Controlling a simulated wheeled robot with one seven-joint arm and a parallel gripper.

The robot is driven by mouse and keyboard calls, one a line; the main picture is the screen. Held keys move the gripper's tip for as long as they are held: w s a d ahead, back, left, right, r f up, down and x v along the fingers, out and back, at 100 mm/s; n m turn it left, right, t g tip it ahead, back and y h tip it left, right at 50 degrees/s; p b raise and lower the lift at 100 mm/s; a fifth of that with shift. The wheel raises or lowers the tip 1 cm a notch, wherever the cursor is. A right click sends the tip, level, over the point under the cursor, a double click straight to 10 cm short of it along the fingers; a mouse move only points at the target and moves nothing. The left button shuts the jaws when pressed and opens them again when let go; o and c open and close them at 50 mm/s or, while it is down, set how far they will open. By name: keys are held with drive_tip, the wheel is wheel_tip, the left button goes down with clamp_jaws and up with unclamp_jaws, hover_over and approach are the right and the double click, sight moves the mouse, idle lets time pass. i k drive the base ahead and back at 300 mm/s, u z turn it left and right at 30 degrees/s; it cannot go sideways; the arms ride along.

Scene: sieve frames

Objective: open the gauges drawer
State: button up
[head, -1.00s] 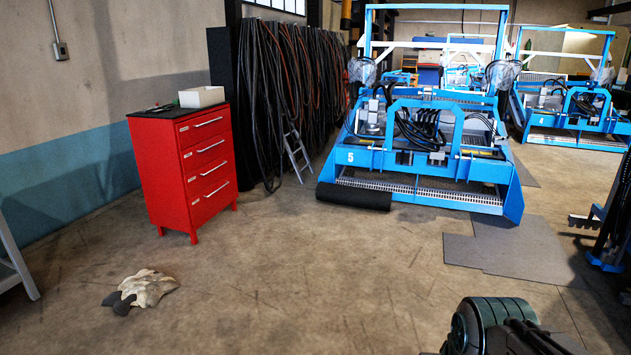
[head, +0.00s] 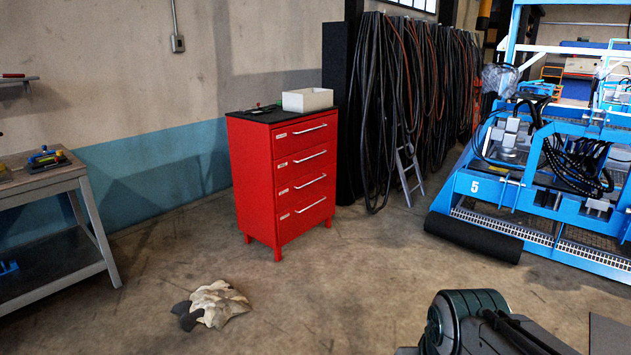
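A red drawer cabinet (head: 255,182) stands near the wall, left of centre. It has several stacked drawers with silver bar handles, and all look shut. Each drawer front carries a small label, too small to read, so I cannot tell which is the gauges drawer. The cabinet's dark top holds a white open box (head: 307,99) and some small items (head: 262,108). Part of my arm shows at the bottom right, well apart from the cabinet. My gripper's fingers cannot be made out.
A crumpled cloth (head: 219,304) lies on the floor in front of the cabinet. A grey workbench (head: 98,236) with tools is at the left. Hanging hoses (head: 380,110) and a small ladder (head: 408,172) are right of the cabinet. A blue machine (head: 480,190) stands at the right.

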sight(294, 137)
drive_tip(key=u, duration=0.2)
drive_tip(key=i, duration=4.15)
drive_tip(key=z, duration=0.5)
drive_tip(key=i, duration=1.15)
drive_tip(key=z, duration=0.2)
